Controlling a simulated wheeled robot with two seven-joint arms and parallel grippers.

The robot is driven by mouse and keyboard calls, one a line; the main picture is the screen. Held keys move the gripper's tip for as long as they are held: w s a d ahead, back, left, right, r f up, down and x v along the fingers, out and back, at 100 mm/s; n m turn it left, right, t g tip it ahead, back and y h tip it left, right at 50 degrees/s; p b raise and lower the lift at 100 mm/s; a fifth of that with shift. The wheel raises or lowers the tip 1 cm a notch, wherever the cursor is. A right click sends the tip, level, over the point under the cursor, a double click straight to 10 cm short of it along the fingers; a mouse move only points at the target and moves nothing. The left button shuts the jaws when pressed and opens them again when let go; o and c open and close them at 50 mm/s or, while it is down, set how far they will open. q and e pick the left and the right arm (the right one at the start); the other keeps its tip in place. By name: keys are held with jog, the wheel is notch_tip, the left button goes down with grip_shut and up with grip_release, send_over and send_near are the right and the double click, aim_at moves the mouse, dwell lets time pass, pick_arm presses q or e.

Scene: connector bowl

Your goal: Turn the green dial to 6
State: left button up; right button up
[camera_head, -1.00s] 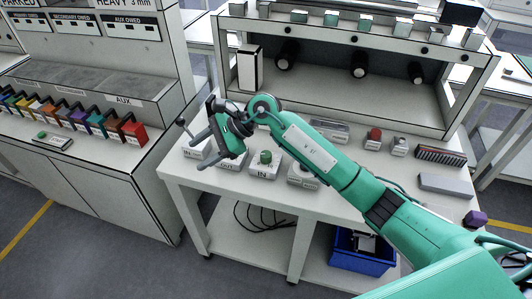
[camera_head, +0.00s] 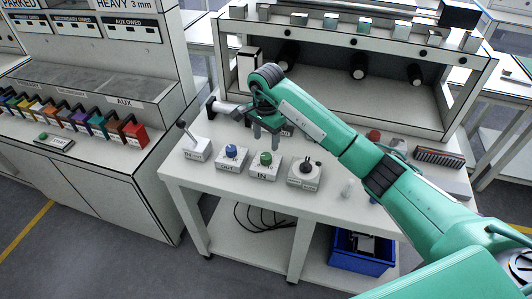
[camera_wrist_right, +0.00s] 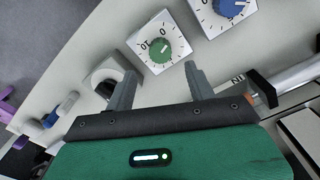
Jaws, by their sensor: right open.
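The green dial (camera_head: 265,158) sits on a small white box labelled IN near the front edge of the table. In the right wrist view the green dial (camera_wrist_right: 158,52) is on a white face with 0 and 10 printed near it; I cannot read its setting with certainty. My right gripper (camera_head: 266,140) hangs fingers down, just behind the green dial in the head view. In the right wrist view my right gripper (camera_wrist_right: 160,72) is open and empty, with the dial seen between and beyond its fingertips, apparently apart from them. My left gripper is not in view.
A blue dial box (camera_head: 231,152) stands left of the green one, and a box with a black knob (camera_head: 307,167) stands right. A lever box (camera_head: 197,149) is at the table's left end. A shelf unit (camera_head: 350,80) is behind; a blue bin (camera_head: 362,252) is below.

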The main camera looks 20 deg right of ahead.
aim_at(266, 156)
notch_tip(266, 156, down, 6)
jog(key=shift+f+p, duration=0.2)
jog(key=shift+p, duration=0.35)
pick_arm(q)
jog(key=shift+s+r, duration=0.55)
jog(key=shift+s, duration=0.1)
pick_arm(e)
jog(key=shift+f, duration=0.8)
jog(key=shift+c, duration=0.4)
